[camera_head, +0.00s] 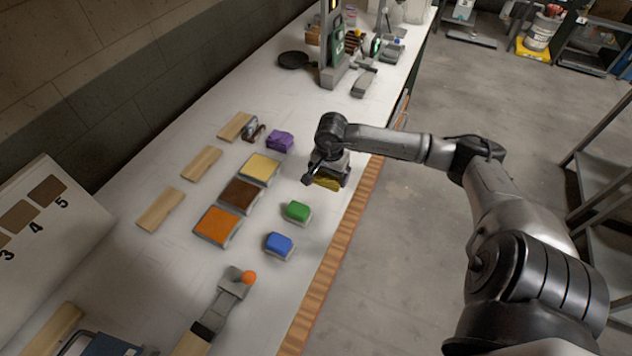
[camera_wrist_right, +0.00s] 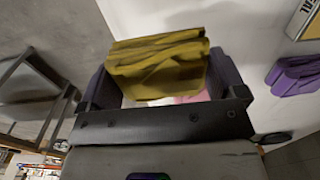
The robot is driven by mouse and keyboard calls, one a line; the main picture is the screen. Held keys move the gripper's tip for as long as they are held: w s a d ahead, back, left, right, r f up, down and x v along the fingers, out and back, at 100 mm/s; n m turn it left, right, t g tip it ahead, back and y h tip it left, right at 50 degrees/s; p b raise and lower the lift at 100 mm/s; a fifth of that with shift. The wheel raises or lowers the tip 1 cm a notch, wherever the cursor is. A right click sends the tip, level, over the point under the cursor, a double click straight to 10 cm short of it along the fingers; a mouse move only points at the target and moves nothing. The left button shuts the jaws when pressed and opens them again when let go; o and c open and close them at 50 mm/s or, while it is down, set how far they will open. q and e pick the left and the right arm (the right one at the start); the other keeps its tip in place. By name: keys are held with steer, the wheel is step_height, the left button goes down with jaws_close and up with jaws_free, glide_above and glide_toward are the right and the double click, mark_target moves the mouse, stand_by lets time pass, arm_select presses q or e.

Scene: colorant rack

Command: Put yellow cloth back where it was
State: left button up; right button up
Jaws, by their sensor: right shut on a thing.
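The folded yellow cloth (camera_head: 327,183) is held in my right gripper (camera_head: 325,176), over the table's right edge side, beyond the green block. In the right wrist view the cloth (camera_wrist_right: 155,65) sits between the two purple-sided fingers of my right gripper (camera_wrist_right: 165,85), which is shut on it. I cannot tell whether the cloth touches the table. A small pink patch (camera_wrist_right: 190,97) shows just below the cloth there. My left gripper is not in view.
A green block (camera_head: 297,210) and a blue block (camera_head: 279,243) lie nearer. Yellow (camera_head: 260,168), brown (camera_head: 241,193) and orange (camera_head: 217,225) pads lie to the left. A purple cloth (camera_head: 280,141) lies beyond the yellow pad.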

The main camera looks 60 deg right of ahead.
glide_above(316, 187)
step_height(316, 187, down, 3)
steer(key=shift+r, duration=0.15)
steer(key=shift+f, duration=2.05)
steer(key=shift+f, duration=0.15)
steer(key=o, duration=0.5)
steer(key=shift+o, duration=0.2)
step_height(316, 187, up, 12)
steer(key=shift+r, duration=0.2)
